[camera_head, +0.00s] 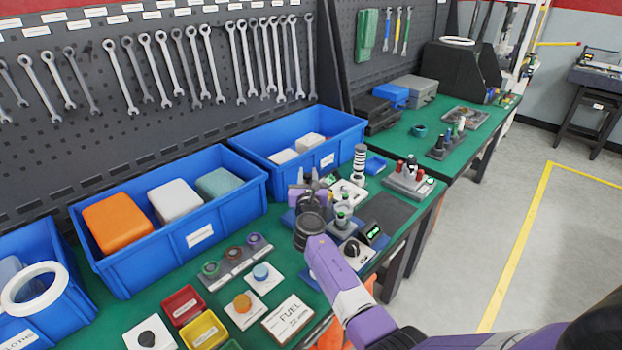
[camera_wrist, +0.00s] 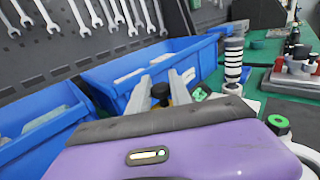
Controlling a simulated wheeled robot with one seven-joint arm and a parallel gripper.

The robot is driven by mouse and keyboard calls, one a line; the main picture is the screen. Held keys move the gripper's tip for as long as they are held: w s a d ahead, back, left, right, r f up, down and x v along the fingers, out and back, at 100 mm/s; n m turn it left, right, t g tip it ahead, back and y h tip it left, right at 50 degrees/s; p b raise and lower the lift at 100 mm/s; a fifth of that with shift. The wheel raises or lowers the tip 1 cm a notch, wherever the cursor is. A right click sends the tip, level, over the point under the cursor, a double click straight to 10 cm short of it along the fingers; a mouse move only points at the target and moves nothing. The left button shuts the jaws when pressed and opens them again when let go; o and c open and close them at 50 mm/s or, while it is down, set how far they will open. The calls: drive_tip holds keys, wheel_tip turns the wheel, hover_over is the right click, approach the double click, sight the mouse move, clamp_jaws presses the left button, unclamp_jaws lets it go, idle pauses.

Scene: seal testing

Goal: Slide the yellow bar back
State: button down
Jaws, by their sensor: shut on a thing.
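My gripper (camera_head: 308,180) is over the green bench, in front of the far blue bin. In the wrist view its two pale fingers (camera_wrist: 158,92) are a little apart, with a dark round-topped knob (camera_wrist: 160,91) between them. A small patch of the yellow bar (camera_wrist: 180,88) shows beside the knob, between the fingers. The gripper is shut on this piece. Most of the bar is hidden by the fingers and my purple wrist, and in the head view I cannot make it out.
Blue bins (camera_head: 262,185) line the back of the bench under a wrench board. A striped black and white post (camera_head: 359,162) stands close on the right, also in the wrist view (camera_wrist: 233,62). A white block with a green button (camera_head: 343,218) and a black knob panel (camera_head: 351,248) stand near.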

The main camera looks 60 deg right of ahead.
drive_tip(key=shift+w, duration=0.2)
drive_tip(key=c, duration=1.2)
unclamp_jaws()
drive_tip(key=shift+o, duration=0.2)
drive_tip(key=shift+s, duration=0.1)
drive_tip(key=v, duration=0.7)
drive_tip(key=shift+s+a+p, duration=0.15)
drive_tip(key=shift+a+p, duration=0.15)
